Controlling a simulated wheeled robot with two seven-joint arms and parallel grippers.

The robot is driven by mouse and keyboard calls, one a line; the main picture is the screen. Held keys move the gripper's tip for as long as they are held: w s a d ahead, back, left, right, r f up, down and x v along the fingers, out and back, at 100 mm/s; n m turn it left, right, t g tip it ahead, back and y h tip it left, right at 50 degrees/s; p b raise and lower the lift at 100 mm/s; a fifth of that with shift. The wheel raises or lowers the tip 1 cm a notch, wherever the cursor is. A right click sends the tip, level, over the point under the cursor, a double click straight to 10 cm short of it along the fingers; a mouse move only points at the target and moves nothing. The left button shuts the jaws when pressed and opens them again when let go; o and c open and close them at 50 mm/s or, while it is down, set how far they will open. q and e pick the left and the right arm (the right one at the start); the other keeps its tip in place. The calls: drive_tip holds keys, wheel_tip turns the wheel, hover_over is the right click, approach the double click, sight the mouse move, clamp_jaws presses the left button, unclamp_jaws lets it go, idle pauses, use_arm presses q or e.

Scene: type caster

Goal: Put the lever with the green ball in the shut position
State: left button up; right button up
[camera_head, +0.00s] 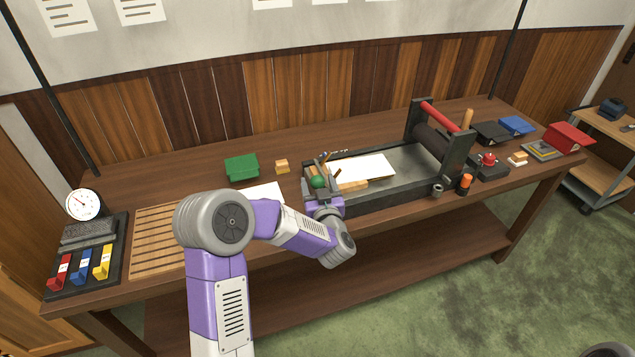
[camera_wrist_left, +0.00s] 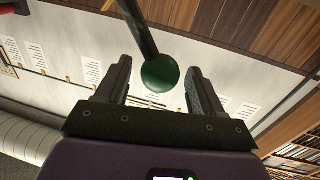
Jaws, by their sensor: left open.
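The green ball (camera_head: 318,182) caps a dark lever at the left end of the press bed (camera_head: 400,184) in the head view. In the left wrist view the green ball (camera_wrist_left: 160,73) hangs on its dark rod (camera_wrist_left: 138,25), between the two fingers. My left gripper (camera_wrist_left: 159,68) is open around the ball, with a gap visible on each side. In the head view my left gripper (camera_head: 321,188) is at the lever, and its wrist hides the lever's lower part. My right gripper is not in view.
The press has a red-barred roller (camera_head: 440,116) at its right. A slatted rack (camera_head: 155,240), a dial (camera_head: 83,204) and coloured levers (camera_head: 80,268) are at the left.

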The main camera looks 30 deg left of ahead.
use_arm(q)
drive_tip(key=shift+w+a, duration=0.45)
drive_tip(key=shift+w, duration=0.05)
clamp_jaws()
